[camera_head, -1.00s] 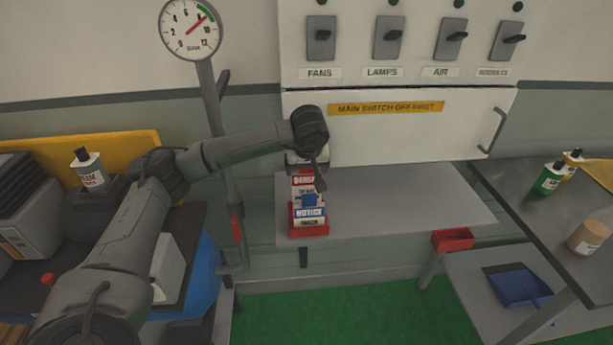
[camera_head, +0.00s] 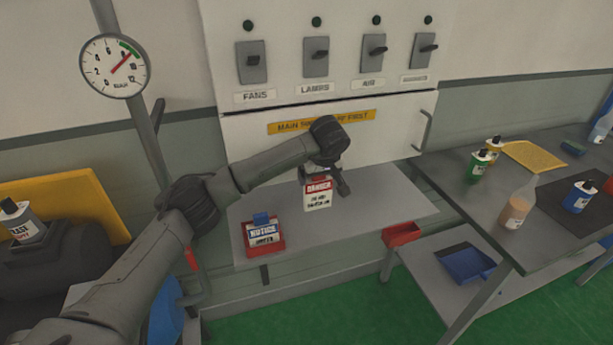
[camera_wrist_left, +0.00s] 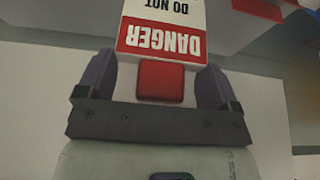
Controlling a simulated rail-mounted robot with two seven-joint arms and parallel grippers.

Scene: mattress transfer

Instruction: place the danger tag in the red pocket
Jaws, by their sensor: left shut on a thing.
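The danger tag (camera_head: 318,194) is white with a red DANGER band. My left gripper (camera_head: 316,174) is shut on its top end and holds it over the grey shelf, right of the red holder. In the left wrist view the danger tag (camera_wrist_left: 163,35) appears upside down, its red grip block (camera_wrist_left: 160,81) between the two fingers. The red pocket (camera_head: 402,234) is at the front right edge of the shelf, to the right of and lower than the tag. Its inside is mostly hidden. My right gripper is out of view.
A red holder (camera_head: 270,250) with a blue-and-white notice tag (camera_head: 263,233) stands on the shelf (camera_head: 375,197) at left. A switch cabinet (camera_head: 240,130) is behind. A dark table (camera_head: 440,180) with bottles is at right. The shelf's middle is clear.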

